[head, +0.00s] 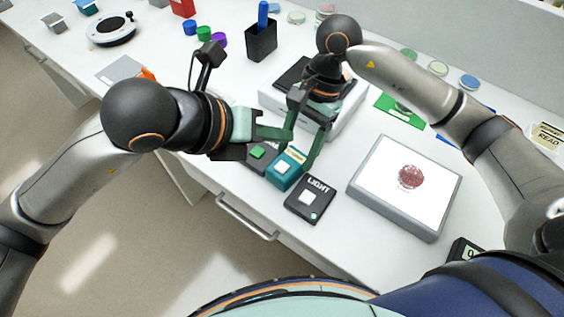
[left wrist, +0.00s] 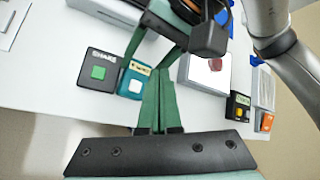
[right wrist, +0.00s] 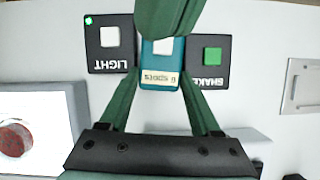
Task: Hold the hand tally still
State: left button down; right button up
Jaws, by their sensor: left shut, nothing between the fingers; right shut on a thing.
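The hand tally looks to be the small teal block (head: 287,168) with a white button and a label reading "spots". It sits flat on the bench between two black button boxes. My right gripper (head: 292,165) comes down from above, its green fingers on either side of the block, shut on it. The right wrist view shows the tally (right wrist: 160,77) between those fingers. My left gripper (head: 290,136) is shut and empty, its fingertips close to the tally and the right fingers. In the left wrist view the tally (left wrist: 134,82) lies just beyond the left fingertips (left wrist: 160,82).
The LIGHT box (head: 309,199) with a white button is on the tally's right, the SHAKE box (head: 259,154) with a green button on its left. A light panel (head: 380,205) holding a red dish (head: 411,177) lies further right. A black pen cup (head: 261,42) stands behind.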

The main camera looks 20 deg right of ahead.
aim_at(282, 168)
pick_arm(q)
notch_tip(282, 168, up, 3)
jog(key=shift+f, duration=0.15)
jog(key=shift+f, duration=0.1)
jog(key=shift+f, duration=4.35)
jog(key=shift+f, duration=0.15)
jog(key=shift+f, duration=0.25)
jog(key=shift+f, duration=0.45)
jog(key=shift+r, duration=0.9)
